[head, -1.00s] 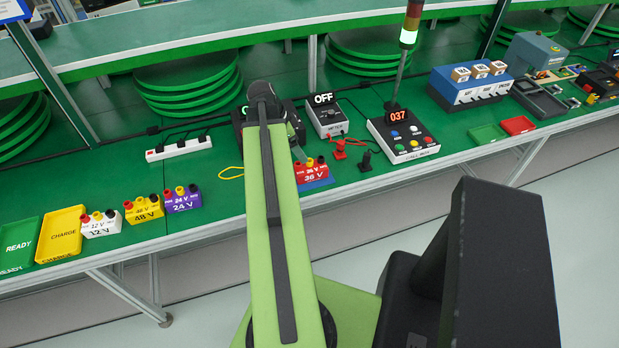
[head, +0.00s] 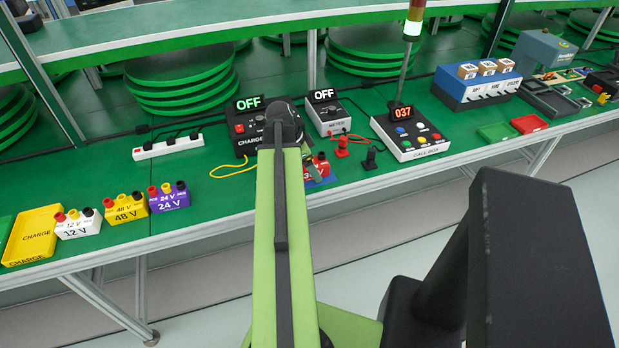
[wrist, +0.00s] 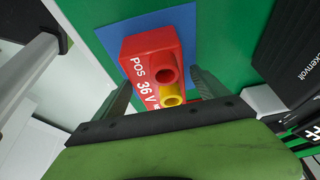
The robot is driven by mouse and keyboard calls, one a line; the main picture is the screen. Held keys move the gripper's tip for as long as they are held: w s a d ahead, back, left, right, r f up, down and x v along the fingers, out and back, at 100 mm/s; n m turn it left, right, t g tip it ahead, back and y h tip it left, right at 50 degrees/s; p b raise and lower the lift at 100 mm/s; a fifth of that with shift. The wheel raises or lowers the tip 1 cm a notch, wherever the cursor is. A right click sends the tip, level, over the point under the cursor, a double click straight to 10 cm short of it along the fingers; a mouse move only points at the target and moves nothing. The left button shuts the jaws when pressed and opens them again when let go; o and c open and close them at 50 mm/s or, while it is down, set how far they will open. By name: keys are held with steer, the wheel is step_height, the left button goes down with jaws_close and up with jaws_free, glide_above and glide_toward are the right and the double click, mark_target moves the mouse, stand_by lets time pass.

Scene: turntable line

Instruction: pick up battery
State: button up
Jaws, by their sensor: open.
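The red 36 V battery (head: 321,168) stands on a blue mat (head: 318,182) near the front edge of the green bench, partly hidden by my arm and gripper. In the wrist view the battery (wrist: 141,52) shows its "POS 36 V" label, a red terminal and a yellow terminal, with the blue mat (wrist: 150,20) under it. My gripper (wrist: 162,86) is open, with one finger on each side of the battery. Its fingers look apart from the battery. White 12 V (head: 77,226), yellow 48 V (head: 125,210) and purple 24 V (head: 169,199) batteries stand farther left.
The charger (head: 246,127) reading OFF stands behind my arm. A grey OFF box (head: 329,115), red and black plugs (head: 342,148) and the call box (head: 410,135) are to the right. A power strip (head: 168,146) and yellow CHARGE tray (head: 33,236) are to the left.

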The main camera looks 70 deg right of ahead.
jaws_close()
stand_by(0.6)
